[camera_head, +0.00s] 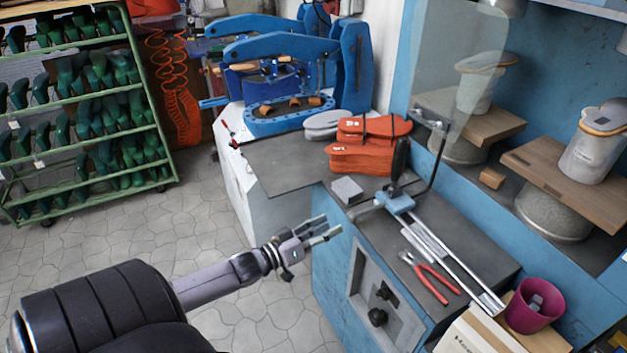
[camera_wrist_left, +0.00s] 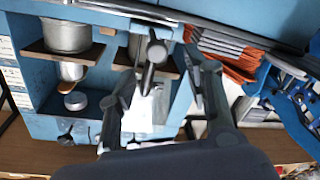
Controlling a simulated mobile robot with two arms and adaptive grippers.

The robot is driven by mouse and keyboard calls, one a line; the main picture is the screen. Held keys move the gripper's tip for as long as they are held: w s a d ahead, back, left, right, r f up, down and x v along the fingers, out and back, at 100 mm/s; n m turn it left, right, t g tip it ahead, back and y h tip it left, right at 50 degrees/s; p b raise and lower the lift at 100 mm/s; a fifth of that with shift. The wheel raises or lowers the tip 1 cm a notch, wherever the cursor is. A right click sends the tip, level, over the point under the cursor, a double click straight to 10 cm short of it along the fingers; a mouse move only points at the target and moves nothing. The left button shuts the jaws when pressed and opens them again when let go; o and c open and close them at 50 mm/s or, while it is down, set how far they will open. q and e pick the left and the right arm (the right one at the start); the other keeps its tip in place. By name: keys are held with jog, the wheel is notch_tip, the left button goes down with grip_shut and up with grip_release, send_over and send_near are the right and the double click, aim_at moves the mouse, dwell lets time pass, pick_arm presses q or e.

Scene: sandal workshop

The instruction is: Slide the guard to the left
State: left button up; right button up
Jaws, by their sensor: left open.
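The guard (camera_head: 460,60) is a clear, tinted panel at the upper right of the head view, carried on a bent dark rod (camera_head: 438,160). The rod comes from a blue slider block (camera_head: 396,202) with an upright black handle (camera_head: 401,160). The block sits at the far end of two silver rails (camera_head: 445,250) on the blue machine's dark top. My left gripper (camera_head: 325,230) is open and empty beside the machine's left edge, apart from the handle. In the left wrist view, a dark knob-like handle (camera_wrist_left: 155,50) shows between the open fingers. I cannot make out the guard there.
Red pliers (camera_head: 432,278) lie by the rails, and a magenta cup (camera_head: 533,308) stands at the lower right. A blue press (camera_head: 290,80) stands farther back.

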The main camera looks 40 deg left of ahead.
pick_arm(q)
jog(key=shift+v, duration=2.05)
jog(key=s+f+g+y, duration=0.2)
jog(key=s+f, duration=0.2)
jog(key=f, duration=0.6)
jog(key=s+f+g+y, duration=0.1)
jog(key=s+f+g, duration=0.25)
jog(key=f, duration=0.65)
jog(key=s+f+g+y, duration=0.2)
jog(key=s+f, duration=0.3)
jog(key=f, duration=0.5)
jog(key=s+d+f+m+g, duration=0.1)
jog(key=s+d+f+g, duration=0.2)
jog(key=s+d+f, duration=0.2)
jog(key=s+d+f+m+g, duration=0.2)
jog(key=s+d+f, duration=0.3)
jog(key=s, duration=0.7)
jog(key=s+d+f+m+g, duration=0.2)
jog(key=s+d+f+g, duration=0.2)
jog(key=s+d+f, duration=0.2)
jog(key=s+f, duration=0.1)
jog(key=s, duration=0.1)
jog(key=shift+s+f+h, duration=0.3)
jog(key=shift+f, duration=0.1)
